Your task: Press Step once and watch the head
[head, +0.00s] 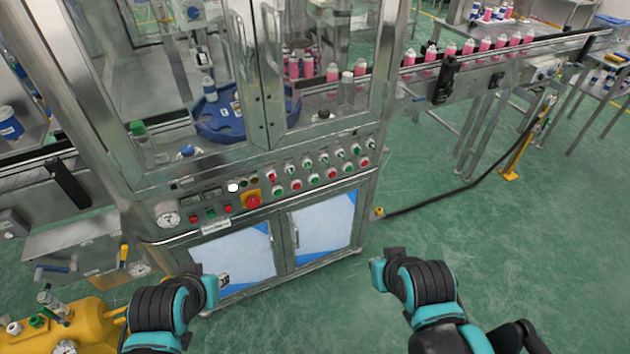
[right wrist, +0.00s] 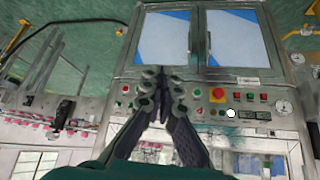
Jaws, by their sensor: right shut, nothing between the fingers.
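The machine's control panel (head: 260,190) runs across the cabinet front. It carries a white button (head: 232,187), a red emergency stop (head: 253,201) on yellow, and several red and green knobs and buttons; their labels are too small to read, so I cannot tell which is Step. The head is not clearly made out behind the glass. My right gripper (right wrist: 161,76) is shut and empty, its fingertips in front of the panel in the right wrist view, apart or touching unclear. My left gripper (head: 223,280) is in front of the lower cabinet doors, its fingers mostly hidden.
A blue star wheel (head: 222,118) sits inside the glazed cabinet. A conveyor (head: 500,62) with pink cans leads off to the right. A yellow tank (head: 75,330) stands at lower left.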

